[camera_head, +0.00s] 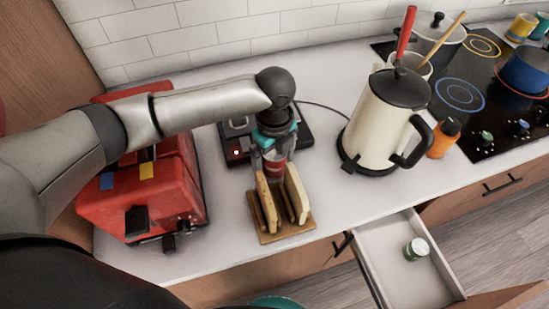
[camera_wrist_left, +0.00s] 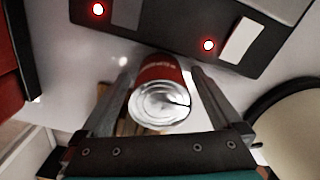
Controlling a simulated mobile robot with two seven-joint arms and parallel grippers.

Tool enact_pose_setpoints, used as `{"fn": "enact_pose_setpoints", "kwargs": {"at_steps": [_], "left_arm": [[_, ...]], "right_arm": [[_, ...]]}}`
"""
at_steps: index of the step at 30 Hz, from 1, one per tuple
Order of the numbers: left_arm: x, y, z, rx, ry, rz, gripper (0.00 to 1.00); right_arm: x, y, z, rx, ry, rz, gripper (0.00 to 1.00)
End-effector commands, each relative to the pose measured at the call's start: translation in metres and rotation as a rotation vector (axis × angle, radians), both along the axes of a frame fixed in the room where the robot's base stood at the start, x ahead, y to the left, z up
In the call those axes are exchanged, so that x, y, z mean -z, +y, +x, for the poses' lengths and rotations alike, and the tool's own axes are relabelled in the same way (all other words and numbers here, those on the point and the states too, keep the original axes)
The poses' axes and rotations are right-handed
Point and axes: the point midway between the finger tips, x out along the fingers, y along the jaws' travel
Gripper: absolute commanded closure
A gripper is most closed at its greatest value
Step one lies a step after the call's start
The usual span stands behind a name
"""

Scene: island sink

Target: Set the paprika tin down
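The paprika tin (camera_wrist_left: 160,102) is a red can with a silver lid. In the left wrist view its lid faces the camera, between the two fingers of my left gripper (camera_wrist_left: 162,85). In the head view my left gripper (camera_head: 271,150) points down, with the red tin (camera_head: 275,162) just behind the toast rack (camera_head: 284,232). The rack hides the tin's bottom, so I cannot tell whether it touches the counter. My right gripper is not in view.
A red toaster (camera_head: 140,195) stands left and a cream kettle (camera_head: 375,130) right. A black device (camera_head: 237,143) with a red light lies behind the gripper. An open drawer (camera_head: 385,265) holds a green-lidded jar (camera_head: 416,249). The counter between rack and kettle is clear.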

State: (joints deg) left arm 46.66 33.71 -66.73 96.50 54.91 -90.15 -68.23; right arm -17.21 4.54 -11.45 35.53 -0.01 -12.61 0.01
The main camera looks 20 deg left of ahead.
Motion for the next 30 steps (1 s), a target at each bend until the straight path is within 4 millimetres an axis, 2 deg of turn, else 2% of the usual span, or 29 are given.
{"fn": "enact_pose_setpoints", "kwargs": {"at_steps": [2,25,30], "left_arm": [[-0.0003,-0.0001,0.0001,0.0,0.0,0.0,0.11],[-0.0008,0.0001,0.0004,-0.001,-0.001,-0.001,0.98],[-0.0013,0.0001,0.0004,-0.001,-0.001,-0.001,1.0]], "right_arm": [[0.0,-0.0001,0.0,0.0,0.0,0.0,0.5],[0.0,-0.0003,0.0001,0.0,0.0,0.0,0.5],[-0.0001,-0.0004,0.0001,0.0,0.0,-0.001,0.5]]}}
